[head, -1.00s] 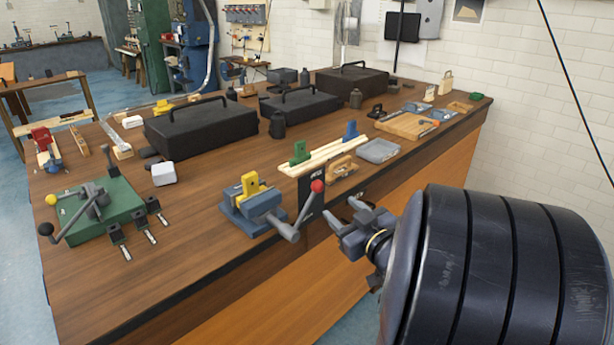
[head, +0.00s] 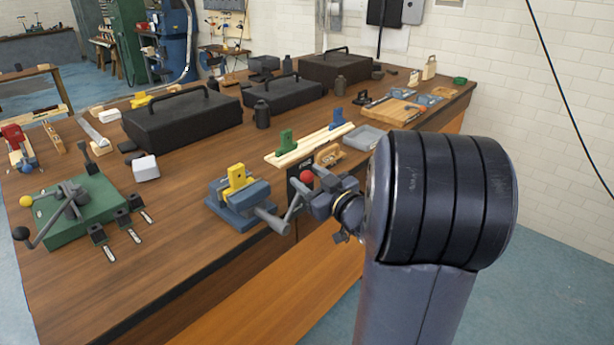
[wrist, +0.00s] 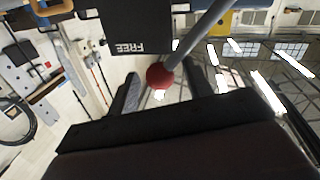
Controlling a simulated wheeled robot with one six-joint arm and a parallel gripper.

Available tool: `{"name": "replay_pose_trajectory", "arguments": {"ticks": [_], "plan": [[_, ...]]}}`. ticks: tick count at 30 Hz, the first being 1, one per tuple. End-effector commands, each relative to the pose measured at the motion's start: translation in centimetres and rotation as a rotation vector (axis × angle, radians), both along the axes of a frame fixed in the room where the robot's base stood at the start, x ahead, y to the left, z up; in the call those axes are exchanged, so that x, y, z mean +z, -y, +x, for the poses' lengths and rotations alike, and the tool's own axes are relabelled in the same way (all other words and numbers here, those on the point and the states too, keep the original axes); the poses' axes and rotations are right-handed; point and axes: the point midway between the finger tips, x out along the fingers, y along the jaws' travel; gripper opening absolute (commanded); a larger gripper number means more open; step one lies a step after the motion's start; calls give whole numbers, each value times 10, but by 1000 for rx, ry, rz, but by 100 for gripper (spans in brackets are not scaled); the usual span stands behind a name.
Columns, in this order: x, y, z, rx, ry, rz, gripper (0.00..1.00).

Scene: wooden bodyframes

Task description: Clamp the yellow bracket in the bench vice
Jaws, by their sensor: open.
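The yellow bracket (head: 237,177) stands upright between the jaws of the blue-grey bench vice (head: 232,212), near the bench's front edge. The vice's grey lever (head: 293,199) slants up to a red ball knob (head: 307,176). My gripper (head: 320,198) is open just in front of the bench, close beside the knob. In the wrist view the red knob (wrist: 159,76) appears between my two spread fingers (wrist: 160,88), and the grey lever runs up and right from it. Whether a finger touches the knob cannot be told.
A dark panel (wrist: 135,27) reading "FREE" hangs by the knob. A green fixture (head: 75,215) with levers stands left of the vice. Wooden strips with green (head: 287,141) and blue (head: 337,117) brackets lie behind. Black toolboxes (head: 180,122) stand farther back.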

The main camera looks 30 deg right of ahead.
Motion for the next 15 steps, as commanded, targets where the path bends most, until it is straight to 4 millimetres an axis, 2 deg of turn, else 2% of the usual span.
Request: {"name": "replay_pose_trajectory", "arguments": {"ticks": [4, 13, 15], "plan": [[0, -2, 11, 1, 0, 0, 48], [0, -2, 13, -1, 0, 0, 48], [0, -2, 13, -1, 0, 0, 43]]}}
